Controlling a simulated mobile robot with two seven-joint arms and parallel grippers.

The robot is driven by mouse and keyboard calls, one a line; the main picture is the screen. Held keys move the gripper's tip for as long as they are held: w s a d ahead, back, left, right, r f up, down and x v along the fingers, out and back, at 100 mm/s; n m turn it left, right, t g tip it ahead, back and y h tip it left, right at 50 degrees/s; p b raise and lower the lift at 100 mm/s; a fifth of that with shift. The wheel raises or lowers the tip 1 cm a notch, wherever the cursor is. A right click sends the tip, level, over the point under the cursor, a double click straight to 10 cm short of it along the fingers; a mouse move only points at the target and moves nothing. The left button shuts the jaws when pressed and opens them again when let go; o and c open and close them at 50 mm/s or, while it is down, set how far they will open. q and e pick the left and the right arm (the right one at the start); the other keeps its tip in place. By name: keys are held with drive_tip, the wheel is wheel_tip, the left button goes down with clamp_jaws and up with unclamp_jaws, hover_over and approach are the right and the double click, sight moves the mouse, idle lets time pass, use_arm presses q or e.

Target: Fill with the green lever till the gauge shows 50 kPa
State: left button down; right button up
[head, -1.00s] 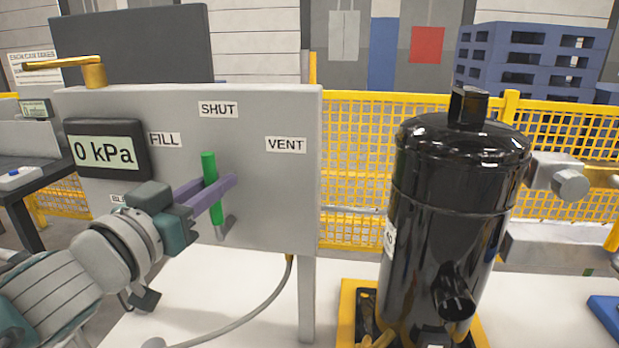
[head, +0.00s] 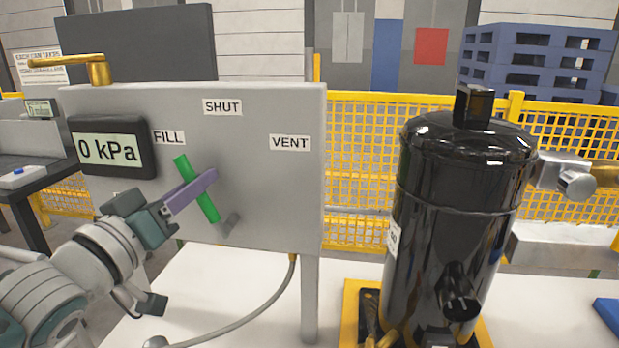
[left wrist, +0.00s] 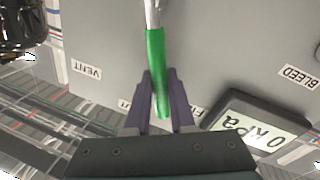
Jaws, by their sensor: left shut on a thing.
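The green lever (head: 197,189) on the grey panel (head: 265,185) leans up and to the left, its top toward the FILL label (head: 169,138). My left gripper (head: 206,182) is shut on the lever. In the left wrist view the green lever (left wrist: 156,75) runs between the two purple fingers (left wrist: 159,100). The gauge (head: 110,147) reads 0 kPa; it also shows upside down in the left wrist view (left wrist: 258,130). The SHUT label (head: 222,107) is at the top and the VENT label (head: 289,142) at the right. My right gripper is not in view.
A black compressor tank (head: 455,200) stands right of the panel on a yellow base. A grey hose (head: 265,305) hangs below the panel over the white surface. A brass handle (head: 97,70) sits on the panel's top left. Yellow mesh fence (head: 355,150) stands behind.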

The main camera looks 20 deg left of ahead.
use_arm(q)
drive_tip(key=shift+s+a+f+n+t+y+b, duration=0.15)
drive_tip(key=shift+a+f+n+b, duration=0.25)
drive_tip(key=shift+n, duration=0.55)
drive_tip(key=shift+s+a+f+n+t+y+b, duration=0.15)
drive_tip(key=shift+a+f+n+b, duration=0.3)
drive_tip(key=shift+n, duration=0.55)
drive_tip(key=shift+s+a+f+n+y+b, duration=0.1)
drive_tip(key=shift+a+f+n+y+b, duration=0.15)
drive_tip(key=shift+a+n, duration=0.5)
drive_tip(key=shift+d+n, duration=0.15)
drive_tip(key=shift+n, duration=0.15)
drive_tip(key=c, duration=0.8)
unclamp_jaws()
drive_tip(key=shift+o, duration=0.2)
drive_tip(key=shift+s, duration=0.1)
drive_tip(key=s+d+f, duration=0.1)
drive_tip(key=s, duration=0.8)
drive_tip(key=shift+s+f, duration=0.25)
drive_tip(key=shift+s, duration=0.05)
drive_tip(key=shift+w+d, duration=0.1)
drive_tip(key=shift+d, duration=0.05)
